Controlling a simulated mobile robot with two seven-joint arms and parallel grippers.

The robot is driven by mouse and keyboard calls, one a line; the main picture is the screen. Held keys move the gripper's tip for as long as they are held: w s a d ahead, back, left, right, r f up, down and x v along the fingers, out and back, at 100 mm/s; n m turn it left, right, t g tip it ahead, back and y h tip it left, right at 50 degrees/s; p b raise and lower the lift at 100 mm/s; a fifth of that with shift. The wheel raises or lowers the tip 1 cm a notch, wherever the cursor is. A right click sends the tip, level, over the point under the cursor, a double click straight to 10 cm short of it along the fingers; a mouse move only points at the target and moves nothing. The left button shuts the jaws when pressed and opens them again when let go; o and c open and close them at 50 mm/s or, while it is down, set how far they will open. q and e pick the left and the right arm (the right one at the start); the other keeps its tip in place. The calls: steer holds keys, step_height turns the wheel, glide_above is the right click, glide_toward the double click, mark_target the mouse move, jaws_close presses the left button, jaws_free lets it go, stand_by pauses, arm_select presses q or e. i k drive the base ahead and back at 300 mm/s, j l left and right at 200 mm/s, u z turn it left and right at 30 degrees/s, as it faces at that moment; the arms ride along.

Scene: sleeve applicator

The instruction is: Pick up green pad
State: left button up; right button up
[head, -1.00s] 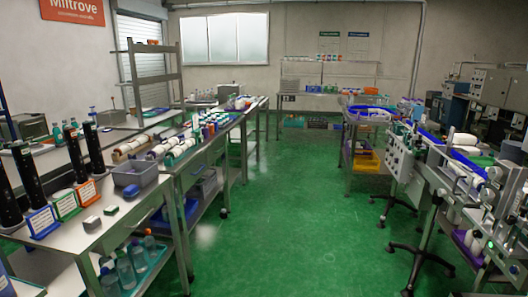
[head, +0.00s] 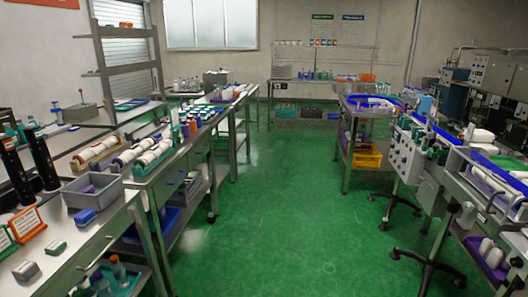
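A small block with a dark green top, which looks like the green pad (head: 55,248), lies on the steel table (head: 105,235) at the lower left of the head view. A grey pad (head: 27,271) lies nearer on the same table, and a blue pad (head: 86,217) lies farther back, beside a grey bin (head: 93,190). The green pad is small in the picture and nothing covers it. Neither of my grippers shows in the head view, so their state cannot be seen.
Black cylinders (head: 42,160) and signs with orange and green frames (head: 26,224) stand at the table's left. White rolls (head: 140,157) lie behind the bin. A machine on wheeled legs (head: 405,160) stands right. The green floor (head: 270,200) between is clear.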

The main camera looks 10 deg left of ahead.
mark_target(179, 139)
steer(key=i+u, duration=0.15)
steer(key=i, duration=1.2)
steer(key=i+u, duration=0.15)
steer(key=i, duration=1.2)
